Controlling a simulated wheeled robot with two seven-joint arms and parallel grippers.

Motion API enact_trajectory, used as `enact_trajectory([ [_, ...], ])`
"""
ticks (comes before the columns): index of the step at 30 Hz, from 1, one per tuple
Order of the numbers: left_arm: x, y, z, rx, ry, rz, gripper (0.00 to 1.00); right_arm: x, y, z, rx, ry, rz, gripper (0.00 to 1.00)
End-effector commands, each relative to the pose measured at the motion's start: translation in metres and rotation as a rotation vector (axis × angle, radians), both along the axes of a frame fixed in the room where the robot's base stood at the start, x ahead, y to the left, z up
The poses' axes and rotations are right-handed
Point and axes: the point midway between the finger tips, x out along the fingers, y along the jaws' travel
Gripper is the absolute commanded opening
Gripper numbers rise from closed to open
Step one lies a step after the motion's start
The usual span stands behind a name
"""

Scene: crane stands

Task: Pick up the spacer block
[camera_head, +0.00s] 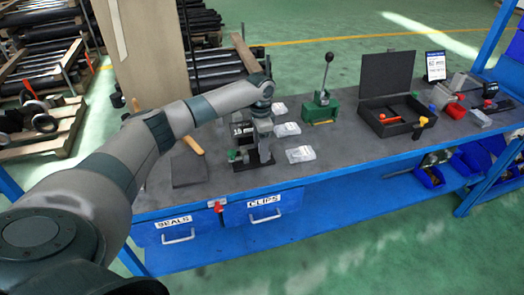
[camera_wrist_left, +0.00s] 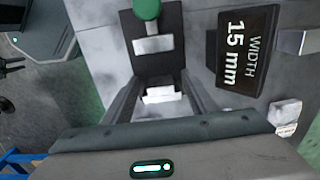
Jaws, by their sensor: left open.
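In the left wrist view, a small pale block (camera_wrist_left: 160,94), which looks like the spacer block, shows between the two fingers of my left gripper (camera_wrist_left: 159,88). The fingers are open, one on each side of it; I cannot tell whether they touch it. Beyond it is a dark fixture (camera_wrist_left: 157,66) with a green knob (camera_wrist_left: 147,9) and a light metal piece (camera_wrist_left: 152,44). A black display (camera_wrist_left: 240,48) beside it reads WIDTH 15 mm. In the head view my left gripper (camera_head: 264,138) points down over the fixture (camera_head: 254,163) and hides the block. My right gripper is not in view.
Clear bags (camera_head: 300,154) lie close right of the fixture, and a dark pad (camera_head: 188,170) lies left. A green lever press (camera_head: 321,105) and an open black case (camera_head: 387,75) stand farther right. Blue drawers (camera_head: 265,208) are under the front edge.

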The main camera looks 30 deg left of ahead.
Motion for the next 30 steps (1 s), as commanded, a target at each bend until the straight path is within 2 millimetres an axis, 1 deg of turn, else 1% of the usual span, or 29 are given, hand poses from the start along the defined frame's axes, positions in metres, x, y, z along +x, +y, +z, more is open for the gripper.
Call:
enact_trajectory([
  [2,0.0,0.0,0.0,0.0,0.0,0.0,0.53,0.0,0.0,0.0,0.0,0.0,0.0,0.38],
  [5,0.0,0.0,0.0,0.0,0.0,0.0,0.32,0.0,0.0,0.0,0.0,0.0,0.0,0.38],
  [6,0.0,0.0,0.0,0.0,0.0,0.0,0.22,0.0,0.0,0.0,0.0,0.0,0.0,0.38],
  [8,0.0,0.0,0.0,0.0,0.0,0.0,0.08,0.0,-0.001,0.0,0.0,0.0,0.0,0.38],
  [10,0.0,0.0,0.001,0.0,0.0,0.0,0.08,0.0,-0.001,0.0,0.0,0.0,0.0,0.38],
  [11,0.0,0.0,0.001,0.0,0.0,0.0,0.04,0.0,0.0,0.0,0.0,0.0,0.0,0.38],
  [22,-0.002,-0.002,0.003,-0.001,-0.002,-0.001,0.04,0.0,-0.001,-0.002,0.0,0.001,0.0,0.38],
  [26,-0.007,-0.005,0.008,-0.001,-0.001,-0.001,0.04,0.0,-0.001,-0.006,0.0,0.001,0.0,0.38],
  [30,-0.017,-0.011,0.017,-0.002,-0.001,-0.003,0.04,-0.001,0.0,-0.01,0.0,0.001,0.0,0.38],
])
